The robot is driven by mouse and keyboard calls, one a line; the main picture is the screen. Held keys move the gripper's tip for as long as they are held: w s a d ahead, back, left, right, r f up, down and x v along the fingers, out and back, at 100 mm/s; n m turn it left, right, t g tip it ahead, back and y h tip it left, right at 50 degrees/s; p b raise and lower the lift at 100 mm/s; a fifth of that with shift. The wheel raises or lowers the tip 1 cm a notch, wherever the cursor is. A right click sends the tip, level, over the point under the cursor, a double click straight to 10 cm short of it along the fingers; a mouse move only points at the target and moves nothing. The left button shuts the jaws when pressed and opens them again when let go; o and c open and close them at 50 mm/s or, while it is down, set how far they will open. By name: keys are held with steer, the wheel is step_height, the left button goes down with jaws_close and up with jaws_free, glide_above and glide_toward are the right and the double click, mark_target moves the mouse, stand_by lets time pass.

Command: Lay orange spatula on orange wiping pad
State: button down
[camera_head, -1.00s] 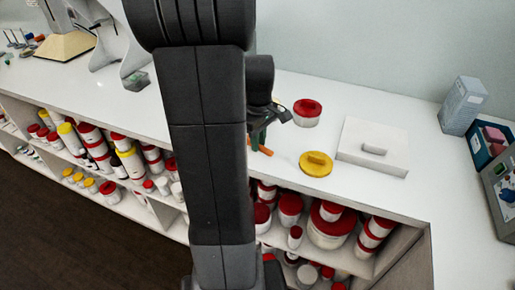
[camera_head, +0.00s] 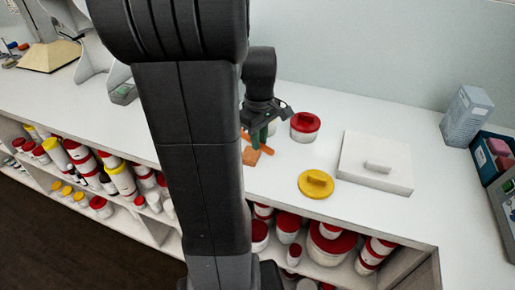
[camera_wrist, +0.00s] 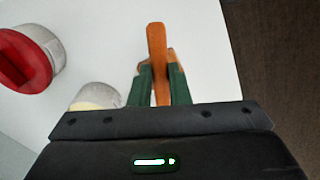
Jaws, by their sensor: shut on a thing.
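My gripper (camera_head: 260,140) is shut on the orange spatula (camera_wrist: 157,38). In the wrist view the spatula sticks out lengthwise from between the two green fingers. In the head view the spatula (camera_head: 266,149) shows as a thin orange strip at the fingertips. The orange wiping pad (camera_head: 251,156) lies on the white counter just below and beside the fingertips, partly behind my arm. I cannot tell whether spatula and pad touch. In the wrist view the pad is mostly hidden behind the spatula and fingers.
A red-lidded jar (camera_head: 305,126) stands right of my gripper. It also shows in the wrist view (camera_wrist: 30,58), with a pale round container (camera_wrist: 97,97) nearby. A yellow lid (camera_head: 316,184) and a white slab (camera_head: 375,163) lie further right. The counter's front edge is close.

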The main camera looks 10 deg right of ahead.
steer(key=shift+w+f, duration=0.1)
steer(key=shift+f, duration=2.2)
steer(key=shift+f, duration=0.2)
steer(key=c, duration=1.4)
jaws_free()
steer(key=shift+o, duration=0.2)
steer(key=shift+r, duration=0.1)
step_height(320, 180, up, 12)
steer(key=shift+r, duration=0.15)
